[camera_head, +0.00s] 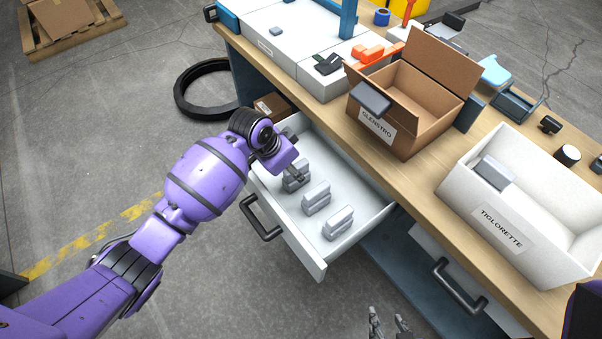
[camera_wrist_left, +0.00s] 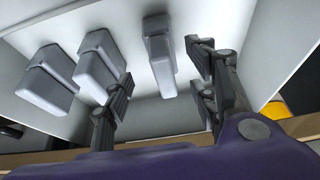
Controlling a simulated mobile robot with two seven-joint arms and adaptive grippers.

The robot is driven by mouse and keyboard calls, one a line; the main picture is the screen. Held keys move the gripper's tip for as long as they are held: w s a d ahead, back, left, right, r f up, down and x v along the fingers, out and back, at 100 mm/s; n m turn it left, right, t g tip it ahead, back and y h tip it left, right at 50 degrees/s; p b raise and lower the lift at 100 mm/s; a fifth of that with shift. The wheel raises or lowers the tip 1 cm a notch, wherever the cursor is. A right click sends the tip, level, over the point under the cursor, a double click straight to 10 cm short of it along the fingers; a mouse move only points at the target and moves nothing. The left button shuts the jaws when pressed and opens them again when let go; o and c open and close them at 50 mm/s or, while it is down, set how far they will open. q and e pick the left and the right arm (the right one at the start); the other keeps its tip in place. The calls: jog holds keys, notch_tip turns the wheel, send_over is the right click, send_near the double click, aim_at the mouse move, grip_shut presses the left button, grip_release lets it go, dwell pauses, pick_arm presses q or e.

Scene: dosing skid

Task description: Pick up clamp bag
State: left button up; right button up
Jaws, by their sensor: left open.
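Three grey, block-like packages, which look like the clamp bags, lie in a row in the open white drawer: a far one (camera_head: 292,184), a middle one (camera_head: 316,198) and a near one (camera_head: 338,223). In the left wrist view they appear as a right one (camera_wrist_left: 160,55), a middle one (camera_wrist_left: 100,68) and a left one (camera_wrist_left: 47,80). My left gripper (camera_head: 295,174) is open over the far package, partly covering it. In the wrist view its fingers stand either side of the right package, apparently without gripping it. My right gripper (camera_head: 389,320) is open and empty at the bottom edge.
The drawer's front wall (camera_head: 290,237) and side walls surround the packages. On the bench stand a cardboard box (camera_head: 423,123) marked GLENSTRO and a white bin (camera_head: 466,205) marked TIGLORETTE holding a grey package (camera_head: 493,172). A black ring (camera_head: 181,94) lies on the floor.

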aim_at(290, 184)
pick_arm(q)
jog(key=x, duration=0.5)
jog(key=shift+w+a+f+b, duration=0.15)
jog(key=shift+w+f+b, duration=0.1)
jog(key=shift+f+b, duration=0.15)
jog(key=c, duration=1.3)
